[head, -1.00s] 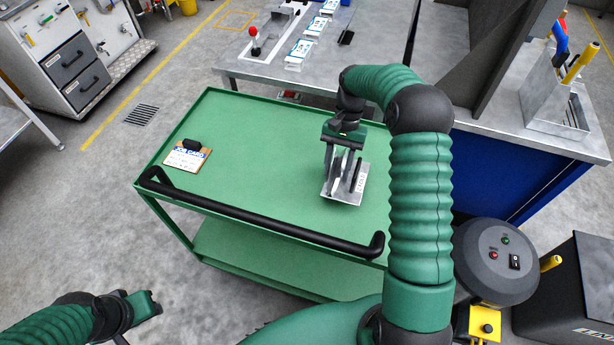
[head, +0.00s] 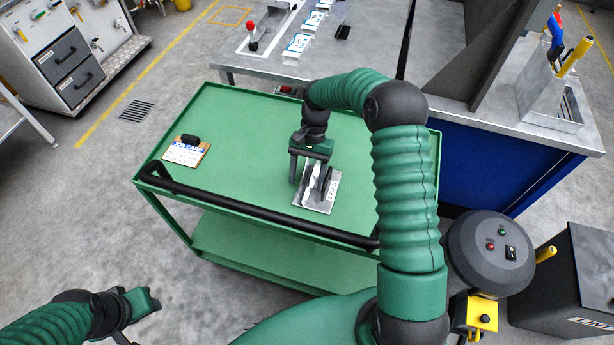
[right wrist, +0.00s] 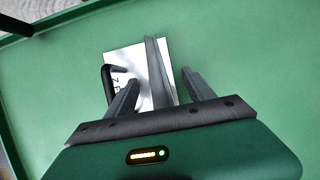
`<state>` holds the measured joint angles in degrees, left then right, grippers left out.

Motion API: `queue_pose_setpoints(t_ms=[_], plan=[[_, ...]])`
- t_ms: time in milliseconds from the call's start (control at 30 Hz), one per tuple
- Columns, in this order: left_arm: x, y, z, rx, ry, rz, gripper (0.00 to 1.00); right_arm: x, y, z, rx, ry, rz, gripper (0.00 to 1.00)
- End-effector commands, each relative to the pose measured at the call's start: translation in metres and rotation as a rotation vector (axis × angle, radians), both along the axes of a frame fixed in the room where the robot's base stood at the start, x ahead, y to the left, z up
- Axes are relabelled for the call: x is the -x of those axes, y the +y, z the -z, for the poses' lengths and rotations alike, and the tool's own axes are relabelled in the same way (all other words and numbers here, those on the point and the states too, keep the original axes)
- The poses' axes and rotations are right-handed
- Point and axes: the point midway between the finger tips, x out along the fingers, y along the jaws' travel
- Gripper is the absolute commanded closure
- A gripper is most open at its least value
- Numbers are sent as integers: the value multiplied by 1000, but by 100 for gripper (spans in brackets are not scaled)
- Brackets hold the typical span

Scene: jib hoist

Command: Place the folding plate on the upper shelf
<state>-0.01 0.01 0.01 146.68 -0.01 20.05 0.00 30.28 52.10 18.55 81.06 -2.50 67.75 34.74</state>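The folding plate (head: 322,198) is a silver plate with dark lettering and an upright fin. It appears to lie on the green upper shelf (head: 245,130) of the trolley, right of the shelf's middle. In the right wrist view the plate (right wrist: 126,58) shows its fin between my fingers and a dark curved handle at its left. My right gripper (head: 310,172) is over the plate, pointing down. Its fingers (right wrist: 160,92) stand apart, with visible gaps to the fin. My left gripper (head: 148,302) is at the lower left, away from the trolley; its finger opening is unclear.
A job card (head: 186,152) with a black clip lies on the shelf's left part. A black handle bar (head: 260,212) runs along the near edge. A grey workbench (head: 470,110) stands behind and right. The shelf between card and plate is clear.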

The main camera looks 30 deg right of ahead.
Motion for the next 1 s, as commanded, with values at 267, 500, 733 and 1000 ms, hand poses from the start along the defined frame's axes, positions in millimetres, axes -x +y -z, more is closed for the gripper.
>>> queue_pose_setpoints(t_ms=[267, 500, 733, 1000], plan=[[0, 0, 0, 0, 0, 0, 64, -1, -2, -2, -1, -1, 1, 38], [0, 0, -3, 0, 0, 0, 64, -13, -15, -44, 1, -5, 0, 38], [0, 0, -7, 0, 0, 0, 64, -27, -31, -95, 0, -3, 1, 38], [0, 0, -8, 0, 0, 0, 64, -31, -37, -111, -2, 0, -1, 38]])
